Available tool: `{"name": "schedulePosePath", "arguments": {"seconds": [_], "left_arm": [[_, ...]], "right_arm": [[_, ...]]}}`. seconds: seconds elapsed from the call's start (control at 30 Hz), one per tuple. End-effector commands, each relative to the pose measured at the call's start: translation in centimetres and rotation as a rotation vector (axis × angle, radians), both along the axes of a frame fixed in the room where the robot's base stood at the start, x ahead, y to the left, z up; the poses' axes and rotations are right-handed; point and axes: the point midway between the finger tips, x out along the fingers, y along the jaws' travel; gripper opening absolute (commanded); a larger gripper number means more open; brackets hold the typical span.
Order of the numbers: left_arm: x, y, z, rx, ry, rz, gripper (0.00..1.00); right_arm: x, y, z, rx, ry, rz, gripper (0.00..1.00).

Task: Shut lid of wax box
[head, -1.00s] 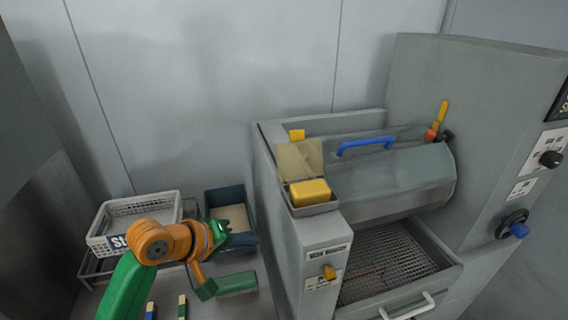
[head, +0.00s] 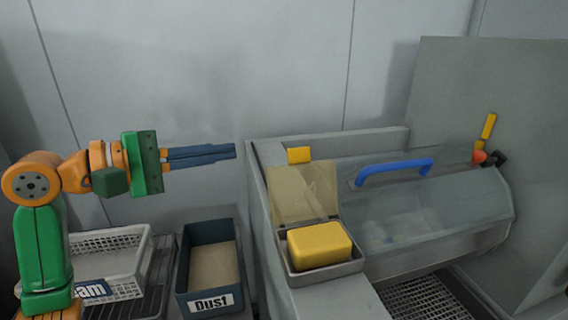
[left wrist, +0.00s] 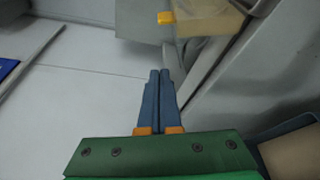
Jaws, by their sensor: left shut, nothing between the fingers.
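The wax box (head: 296,279) sits on the left corner of the machine with a yellow wax block (head: 319,245) in it. Its translucent tan lid (head: 302,192) stands raised behind the wax, with a yellow tab (head: 299,155) at its top edge. The lid (left wrist: 209,20) and the tab (left wrist: 166,18) also show at the top of the left wrist view. My left gripper (head: 235,150) is shut and empty, pointing right, left of the lid and apart from it. In the left wrist view its closed fingers (left wrist: 159,72) point toward the lid. My right gripper is not in view.
The machine has a clear curved cover with a blue handle (head: 395,169) and an orange-and-yellow lever (head: 485,137). A dark blue bin labelled Dust (head: 182,270) and a white basket (head: 140,262) stand below my left arm. The wall behind is clear.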

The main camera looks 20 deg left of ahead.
Motion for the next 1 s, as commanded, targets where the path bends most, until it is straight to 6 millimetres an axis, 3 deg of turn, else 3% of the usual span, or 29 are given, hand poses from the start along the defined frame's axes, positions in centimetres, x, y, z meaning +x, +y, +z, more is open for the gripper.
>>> {"name": "schedulePosePath", "arguments": {"seconds": [0.03, 0.17, 0.6, 0.8, 1.0], "left_arm": [[0.0, 0.0, -0.8, 0.0, 0.0, 0.0, 0.0], [0.6, -0.5, -0.5, -0.002, 0.001, -0.003, 0.0], [7.8, -6.2, -1.2, -0.001, 0.003, -0.004, 0.0], [5.6, -7.7, -0.5, 0.004, 0.0, -0.002, 0.0], [4.8, -8.2, -0.4, 0.002, 0.001, -0.001, 0.0]], "right_arm": [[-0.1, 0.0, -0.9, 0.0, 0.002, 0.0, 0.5], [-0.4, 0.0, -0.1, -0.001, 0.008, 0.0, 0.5], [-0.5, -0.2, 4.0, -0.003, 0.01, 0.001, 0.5], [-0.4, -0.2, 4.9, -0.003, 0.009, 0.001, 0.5], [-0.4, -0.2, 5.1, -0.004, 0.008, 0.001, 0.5]]}}
